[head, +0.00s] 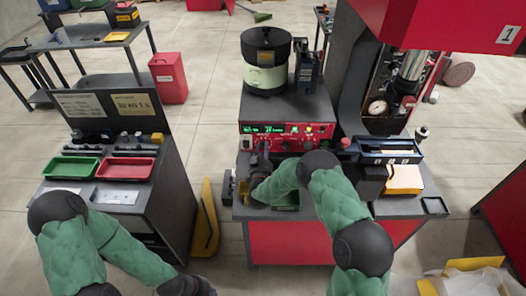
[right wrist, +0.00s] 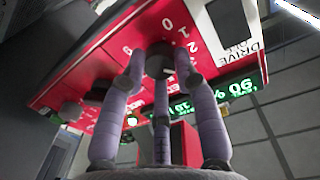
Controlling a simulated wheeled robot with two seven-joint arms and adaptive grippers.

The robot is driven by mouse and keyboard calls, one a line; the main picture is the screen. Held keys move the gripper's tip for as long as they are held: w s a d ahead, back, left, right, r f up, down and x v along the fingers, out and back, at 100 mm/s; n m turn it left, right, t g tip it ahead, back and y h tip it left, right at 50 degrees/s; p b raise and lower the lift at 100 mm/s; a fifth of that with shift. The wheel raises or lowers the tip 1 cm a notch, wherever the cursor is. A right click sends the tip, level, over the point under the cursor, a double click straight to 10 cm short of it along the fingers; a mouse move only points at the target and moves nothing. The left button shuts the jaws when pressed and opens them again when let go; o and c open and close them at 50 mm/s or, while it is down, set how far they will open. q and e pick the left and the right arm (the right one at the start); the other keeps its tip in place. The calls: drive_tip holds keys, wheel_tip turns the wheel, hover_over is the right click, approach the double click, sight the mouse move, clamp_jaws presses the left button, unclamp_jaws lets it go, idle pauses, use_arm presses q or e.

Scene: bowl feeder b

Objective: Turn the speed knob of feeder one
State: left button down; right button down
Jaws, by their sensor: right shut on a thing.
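The feeder's control box is red, with a front panel (head: 290,143) bearing green displays, below the bowl feeder (head: 266,62) in the head view. My right gripper (head: 262,150) reaches up to the left part of this panel. In the right wrist view my right gripper (right wrist: 158,75) has its grey-purple fingers closed around a dark round knob (right wrist: 159,58) with white numbers around it on the red panel. The fingers partly cover the knob. My left arm is low at the left in the head view; its fingers are out of the picture.
A dark console with a green tray (head: 70,167) and a red tray (head: 127,168) stands at the left. A red press (head: 435,22) stands at the right.

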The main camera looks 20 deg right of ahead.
drive_tip(key=shift+w+r+m+b, duration=0.1)
drive_tip(key=shift+m+b, duration=1.6)
drive_tip(key=shift+d+r+m+b, duration=0.1)
drive_tip(key=shift+r+m+b, duration=0.05)
drive_tip(key=shift+m+b, duration=0.8)
drive_tip(key=c, duration=0.9)
unclamp_jaws()
